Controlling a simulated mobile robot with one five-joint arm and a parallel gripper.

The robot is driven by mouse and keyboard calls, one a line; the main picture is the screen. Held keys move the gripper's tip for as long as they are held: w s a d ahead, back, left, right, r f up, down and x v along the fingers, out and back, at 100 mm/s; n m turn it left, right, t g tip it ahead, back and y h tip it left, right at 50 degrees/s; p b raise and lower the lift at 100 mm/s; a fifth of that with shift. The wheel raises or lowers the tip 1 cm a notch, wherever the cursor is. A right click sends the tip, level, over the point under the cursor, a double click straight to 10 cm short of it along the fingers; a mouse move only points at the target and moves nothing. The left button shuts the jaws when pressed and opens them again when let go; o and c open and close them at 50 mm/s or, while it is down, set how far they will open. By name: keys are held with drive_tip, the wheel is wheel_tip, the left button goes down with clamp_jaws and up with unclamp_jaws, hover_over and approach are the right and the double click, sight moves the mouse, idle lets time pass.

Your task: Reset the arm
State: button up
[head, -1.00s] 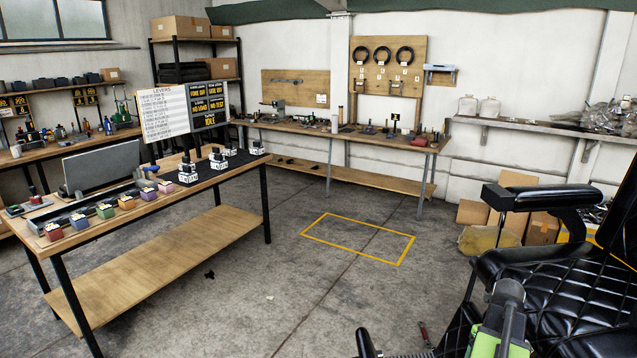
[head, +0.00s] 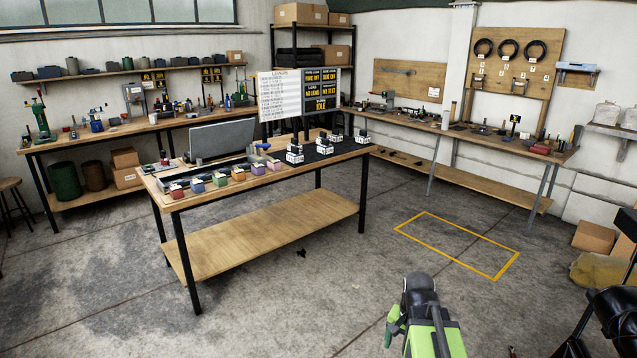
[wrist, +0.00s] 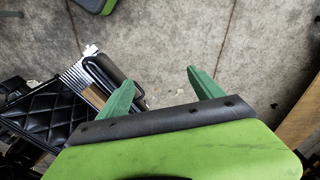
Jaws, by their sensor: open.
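My gripper shows in the wrist view (wrist: 162,88) with its two green fingers spread apart and nothing between them. Bare concrete floor lies beyond the fingertips. In the head view my green and black arm rises at the bottom, right of centre; I cannot make out both fingers there. The black barber chair (head: 615,312) is cut off at the right edge of the head view. Its quilted black padding (wrist: 38,115) shows at the left of the wrist view, beside the gripper and apart from the fingers.
A wooden table (head: 265,240) with coloured blocks and a sign board (head: 298,95) stands left of centre. Workbenches line the walls. A yellow rectangle (head: 457,245) marks the floor. Cardboard boxes (head: 594,237) sit at the right. The floor between table and chair is mostly clear.

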drive_tip(key=a+f+n+b, duration=0.2)
drive_tip(key=a+n, duration=0.6)
drive_tip(key=a, duration=0.3)
wheel_tip(320, 180, down, 21)
drive_tip(key=s+b, duration=0.2)
drive_tip(key=b, duration=1.9)
wheel_tip(320, 180, up, 22)
drive_tip(key=p, duration=2.1)
drive_tip(key=shift+a+f+g+p, duration=0.15)
drive_tip(key=shift+f+g+p, duration=0.05)
drive_tip(key=shift+g+p, duration=0.15)
drive_tip(key=shift+s, duration=0.1)
